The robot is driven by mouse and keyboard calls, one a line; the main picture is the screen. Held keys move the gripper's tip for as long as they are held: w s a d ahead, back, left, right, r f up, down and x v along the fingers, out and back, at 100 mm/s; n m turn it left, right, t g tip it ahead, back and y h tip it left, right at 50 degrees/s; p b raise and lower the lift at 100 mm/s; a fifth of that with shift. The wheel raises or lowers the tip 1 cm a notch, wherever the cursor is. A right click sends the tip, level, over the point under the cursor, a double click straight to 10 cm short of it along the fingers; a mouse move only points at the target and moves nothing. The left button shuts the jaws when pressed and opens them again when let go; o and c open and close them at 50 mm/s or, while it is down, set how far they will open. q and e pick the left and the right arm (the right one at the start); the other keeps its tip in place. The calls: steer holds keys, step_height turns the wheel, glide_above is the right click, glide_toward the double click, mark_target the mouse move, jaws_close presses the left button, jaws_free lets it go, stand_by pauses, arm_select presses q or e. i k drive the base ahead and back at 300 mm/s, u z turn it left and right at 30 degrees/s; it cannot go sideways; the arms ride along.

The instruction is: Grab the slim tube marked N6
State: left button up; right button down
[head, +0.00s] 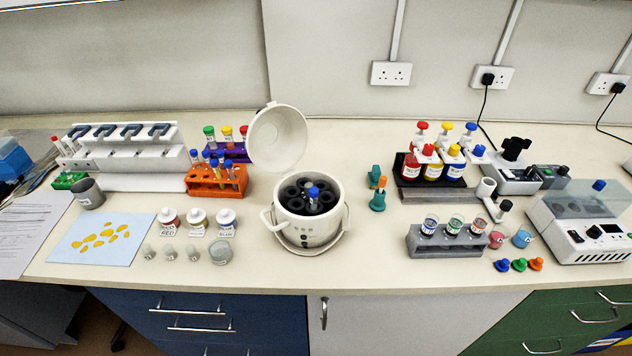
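One blue-capped tube (313,196) sits in the open white round centrifuge-like pot (306,230) in the middle. The labels are too small to read, so I cannot tell which tube is marked N6. Neither of my grippers is in view.
The pot's lid (277,137) stands raised beside the racks. Small bottles (198,222) stand in front of the orange rack. A grey rack of jars (447,242) and a grey-white device (582,225) are at right. The front bench edge is mostly clear.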

mark_target(313, 191)
steer(key=u, duration=3)
steer(key=k, duration=2.2)
steer(key=z, duration=2.3)
steer(key=i, duration=0.55)
steer(key=z, duration=0.05)
